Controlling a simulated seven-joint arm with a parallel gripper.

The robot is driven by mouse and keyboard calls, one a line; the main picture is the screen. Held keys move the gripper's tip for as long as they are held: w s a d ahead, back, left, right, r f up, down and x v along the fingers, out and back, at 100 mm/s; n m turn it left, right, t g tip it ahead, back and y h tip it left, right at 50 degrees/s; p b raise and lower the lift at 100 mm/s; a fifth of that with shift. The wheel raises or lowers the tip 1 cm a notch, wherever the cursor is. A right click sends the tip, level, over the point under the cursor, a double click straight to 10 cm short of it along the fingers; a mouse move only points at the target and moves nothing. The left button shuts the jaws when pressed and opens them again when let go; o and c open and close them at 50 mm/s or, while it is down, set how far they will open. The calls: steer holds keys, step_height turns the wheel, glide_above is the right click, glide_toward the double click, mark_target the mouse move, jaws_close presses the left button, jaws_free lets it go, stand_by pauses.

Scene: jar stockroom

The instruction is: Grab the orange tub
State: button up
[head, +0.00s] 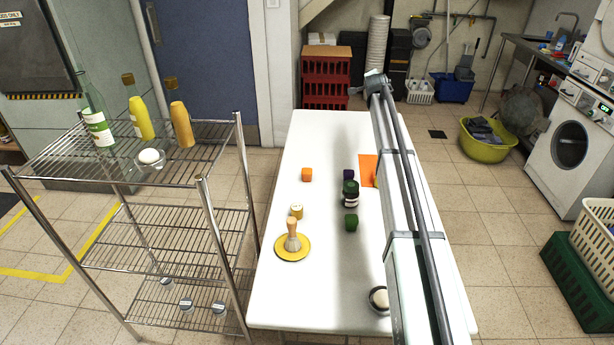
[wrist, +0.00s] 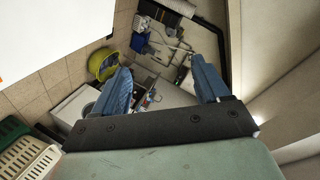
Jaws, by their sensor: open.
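A small orange thing (head: 375,178), which may be the orange tub, shows at the edge of a flat orange sheet (head: 366,164) on the white table. My arm hides part of it, so its shape is unclear. A separate small orange block (head: 307,174) sits on the table to the left. My gripper (wrist: 160,72) is open in the wrist view, with two blue fingers wide apart and nothing between them. It faces the room's floor and appliances, not the tabletop things. I cannot make out the fingers in the head view.
The white table (head: 320,135) also holds a dark jar (head: 351,194), a green block (head: 351,222), a purple block (head: 349,174), a tan cylinder (head: 297,211), a brush (head: 293,238) on a yellow disc and a round dark-rimmed item (head: 379,299). A wire rack (head: 165,220) stands left.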

steer(key=a+r, duration=0.5)
steer(key=a, duration=0.1)
steer(key=m+g+y, duration=0.2)
steer(key=m+g, duration=0.3)
steer(key=g, duration=0.9)
glide_above(307, 171)
step_height(307, 171, down, 20)
step_height(307, 171, down, 14)
steer(key=shift+r, duration=0.25)
steer(key=shift+c, duration=0.2)
steer(key=c, duration=1)
steer(key=shift+r, duration=0.15)
